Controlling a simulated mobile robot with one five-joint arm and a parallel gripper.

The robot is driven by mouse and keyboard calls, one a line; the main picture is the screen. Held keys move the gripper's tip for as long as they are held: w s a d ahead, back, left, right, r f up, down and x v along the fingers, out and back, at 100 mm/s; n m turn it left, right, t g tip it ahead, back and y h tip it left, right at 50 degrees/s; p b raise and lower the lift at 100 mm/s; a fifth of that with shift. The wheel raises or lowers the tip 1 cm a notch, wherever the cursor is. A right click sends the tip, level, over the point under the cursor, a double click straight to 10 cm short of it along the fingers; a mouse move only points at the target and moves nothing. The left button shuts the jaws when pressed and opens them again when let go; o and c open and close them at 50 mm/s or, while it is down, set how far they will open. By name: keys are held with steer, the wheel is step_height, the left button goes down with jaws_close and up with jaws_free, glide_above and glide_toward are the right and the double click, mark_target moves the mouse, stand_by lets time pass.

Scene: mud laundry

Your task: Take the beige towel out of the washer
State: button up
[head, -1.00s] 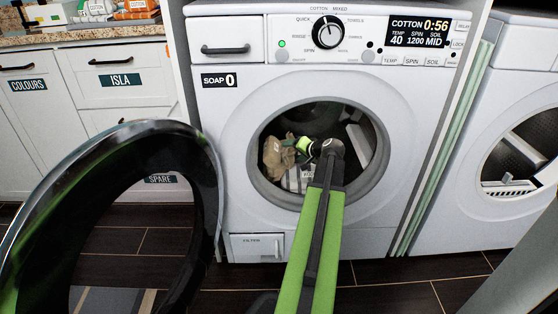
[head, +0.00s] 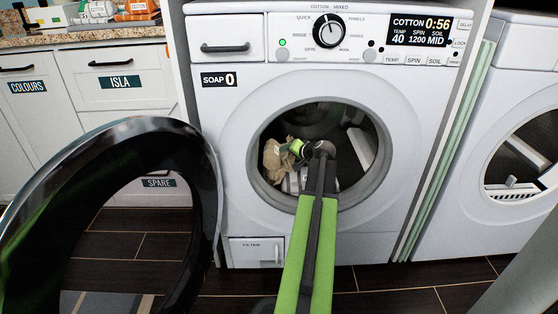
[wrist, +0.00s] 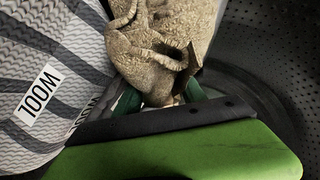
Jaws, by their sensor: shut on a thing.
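The washer (head: 232,130) stands in the middle of the head view with its round door open to the left. The beige towel (head: 272,158) is inside the drum at its left side. In the wrist view the towel (wrist: 155,50) is bunched, and its lower end is pinched between the green fingers. My gripper (head: 297,148) is inside the drum, shut on the towel; it also shows in the wrist view (wrist: 165,100). The fingertips are partly hidden by the cloth.
The open washer door (head: 205,180) fills the lower left. A second machine (head: 510,60) stands at the right. Dark floor (head: 370,280) shows in front.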

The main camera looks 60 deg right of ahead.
jaws_close()
